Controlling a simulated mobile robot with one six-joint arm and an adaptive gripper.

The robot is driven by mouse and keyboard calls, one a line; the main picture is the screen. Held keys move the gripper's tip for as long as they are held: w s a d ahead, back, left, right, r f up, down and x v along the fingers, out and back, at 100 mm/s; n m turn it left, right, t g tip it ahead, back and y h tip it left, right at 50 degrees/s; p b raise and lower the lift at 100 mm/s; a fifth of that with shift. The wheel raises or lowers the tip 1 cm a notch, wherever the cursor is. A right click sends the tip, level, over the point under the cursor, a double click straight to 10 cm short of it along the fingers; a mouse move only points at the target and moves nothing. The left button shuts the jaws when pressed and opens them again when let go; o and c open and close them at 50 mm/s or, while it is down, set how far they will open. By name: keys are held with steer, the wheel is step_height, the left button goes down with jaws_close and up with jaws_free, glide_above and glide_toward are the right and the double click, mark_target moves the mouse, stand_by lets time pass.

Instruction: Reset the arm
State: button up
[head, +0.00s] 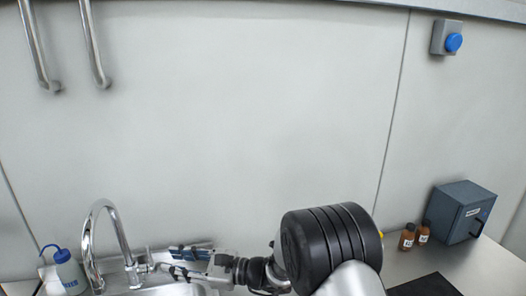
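My arm comes up from the bottom edge, right of the middle, and reaches left. My gripper (172,259) points left over the sink area, just right of the tap (112,240). Its two fingers look spread apart, one above the other, and I see nothing held between them. The fingertips are close to the tap's side lever (144,262); I cannot tell whether they touch it.
A blue-capped wash bottle (66,271) stands left of the tap. At right, two brown bottles (407,237) stand beside a dark blue box (460,212). A black mat (427,286) lies in front. A blue button (453,42) is on the wall.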

steer(key=s+d+r+n+g+h, duration=0.2)
steer(key=s+d+r+n+g, duration=0.1)
steer(key=s+d+r+n, duration=0.25)
steer(key=s+d+r+n+t+h, duration=0.1)
steer(key=s+d+n+h, duration=0.6)
steer(key=s+d, duration=1)
steer(key=r+h, duration=0.1)
steer(key=h, duration=0.1)
steer(key=shift+d+n+t+h, duration=0.15)
steer(key=shift+n+t+h, duration=0.15)
steer(key=shift+n, duration=0.05)
steer(key=s+d+n+t+h, duration=0.1)
steer(key=d+h, duration=0.1)
steer(key=d, duration=0.2)
steer(key=s+d+n+t+h, duration=0.1)
steer(key=s+d+h, duration=0.1)
steer(key=d, duration=0.3)
steer(key=s+d+n+t+h, duration=0.1)
steer(key=d+t, duration=0.1)
steer(key=d, duration=0.3)
steer(key=shift+s+h, duration=0.35)
steer(key=shift+h, duration=0.05)
steer(key=shift+o, duration=0.7)
steer(key=shift+d+r, duration=0.1)
steer(key=shift+d, duration=0.4)
steer(key=shift+a, duration=0.15)
